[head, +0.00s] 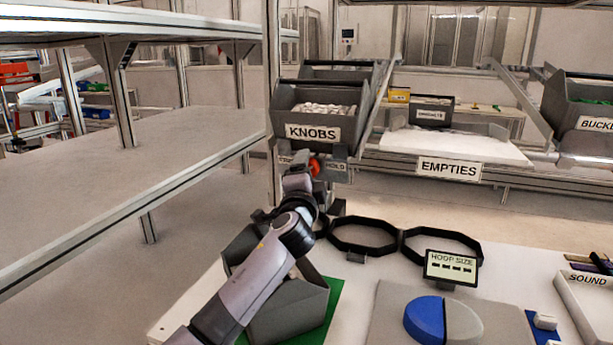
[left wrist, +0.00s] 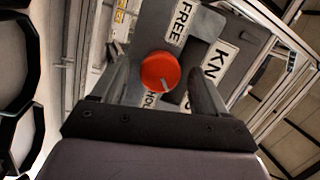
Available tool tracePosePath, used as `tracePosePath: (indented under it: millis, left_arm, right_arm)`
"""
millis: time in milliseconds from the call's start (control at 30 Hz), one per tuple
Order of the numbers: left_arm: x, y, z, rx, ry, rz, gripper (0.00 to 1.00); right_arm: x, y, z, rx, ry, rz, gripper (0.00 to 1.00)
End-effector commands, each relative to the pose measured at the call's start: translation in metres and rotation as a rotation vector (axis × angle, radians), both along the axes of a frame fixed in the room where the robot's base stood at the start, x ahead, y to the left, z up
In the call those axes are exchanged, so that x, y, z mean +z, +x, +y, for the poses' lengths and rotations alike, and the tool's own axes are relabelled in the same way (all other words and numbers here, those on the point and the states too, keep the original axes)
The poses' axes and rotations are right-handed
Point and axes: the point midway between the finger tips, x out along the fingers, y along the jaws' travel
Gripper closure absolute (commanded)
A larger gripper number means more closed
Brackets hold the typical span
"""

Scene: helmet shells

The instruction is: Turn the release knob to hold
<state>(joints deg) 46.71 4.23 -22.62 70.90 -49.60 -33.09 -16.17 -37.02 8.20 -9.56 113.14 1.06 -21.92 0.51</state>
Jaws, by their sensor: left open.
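The red round release knob (left wrist: 160,71) sits on a grey plate with a FREE label (left wrist: 180,22) on one side and a partly hidden HOLD label (left wrist: 150,100) on the other. A pale mark shows near the knob's lower edge in the left wrist view. In the head view the knob (head: 316,167) is partly hidden below the KNOBS bin, beside the HOLD label (head: 336,165). My left gripper (head: 303,165) is open in front of the plate, its fingers on either side of the knob in the wrist view; contact cannot be told. My right gripper is not in view.
The KNOBS bin (head: 318,108) hangs above the plate. Below are a grey bin (head: 290,318), two black hoops (head: 362,249) and a HOOP SIZE display (head: 452,268). A metal shelf (head: 190,150) stands on the left.

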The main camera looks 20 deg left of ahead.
Motion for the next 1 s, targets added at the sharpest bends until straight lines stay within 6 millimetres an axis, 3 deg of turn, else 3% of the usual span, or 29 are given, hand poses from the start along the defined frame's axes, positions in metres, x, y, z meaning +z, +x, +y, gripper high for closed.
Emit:
tracePosePath:
  millis: [167,700,1000]
  left_arm:
    - [-0.001,-0.007,-0.001,0.0,-0.001,0.0,0.26]
    - [-0.012,-0.063,-0.011,0.001,0.001,0.001,0.26]
    - [-0.012,-0.07,-0.012,0.0,0.002,0.0,0.26]
  right_arm:
    - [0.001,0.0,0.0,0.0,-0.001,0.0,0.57]
    - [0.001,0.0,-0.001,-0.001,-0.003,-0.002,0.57]
    - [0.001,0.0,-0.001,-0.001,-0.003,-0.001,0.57]
